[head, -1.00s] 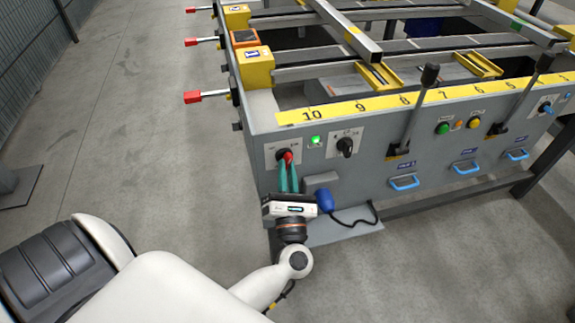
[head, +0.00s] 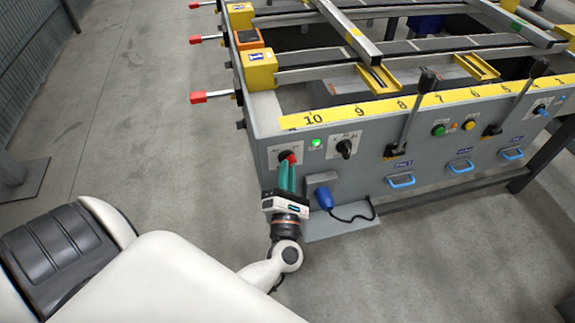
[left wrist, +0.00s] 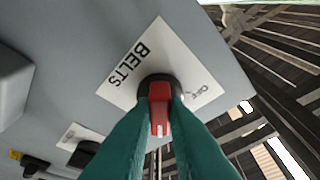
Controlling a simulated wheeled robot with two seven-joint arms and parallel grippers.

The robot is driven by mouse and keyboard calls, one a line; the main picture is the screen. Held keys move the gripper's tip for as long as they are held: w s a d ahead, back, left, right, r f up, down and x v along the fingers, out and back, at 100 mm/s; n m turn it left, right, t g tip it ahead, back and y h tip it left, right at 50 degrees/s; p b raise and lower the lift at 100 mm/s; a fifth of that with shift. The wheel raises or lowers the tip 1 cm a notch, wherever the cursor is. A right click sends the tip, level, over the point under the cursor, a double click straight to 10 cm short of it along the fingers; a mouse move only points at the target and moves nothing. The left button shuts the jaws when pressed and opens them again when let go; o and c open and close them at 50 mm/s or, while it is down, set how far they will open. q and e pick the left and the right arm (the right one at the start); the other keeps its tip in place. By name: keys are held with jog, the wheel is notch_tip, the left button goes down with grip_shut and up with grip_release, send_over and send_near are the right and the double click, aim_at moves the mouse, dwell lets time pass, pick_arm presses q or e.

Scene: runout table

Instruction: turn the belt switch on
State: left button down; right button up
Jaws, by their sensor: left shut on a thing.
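The belt switch is a red knob on a black base, on a white plate on the grey front panel of the table. It shows in the head view (head: 291,158) and in the left wrist view (left wrist: 159,104), where the plate (left wrist: 129,68) reads "BELTS". My left gripper (head: 287,174) has its teal fingers shut on the red knob, one on each side, also in the left wrist view (left wrist: 160,122). The knob's white mark points down in the left wrist view. The fingers hide part of the plate. My right gripper is not in view.
A lit green lamp (head: 316,143) and a black rotary switch (head: 344,148) sit right of the belt switch. A blue plug (head: 324,198) with a black cable is below. Black levers (head: 411,104) stand farther right. Open floor (head: 130,130) lies to the left.

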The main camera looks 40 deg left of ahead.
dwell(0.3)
pick_arm(q)
jog(key=c, duration=1.4)
grip_release()
jog(key=shift+c, duration=0.2)
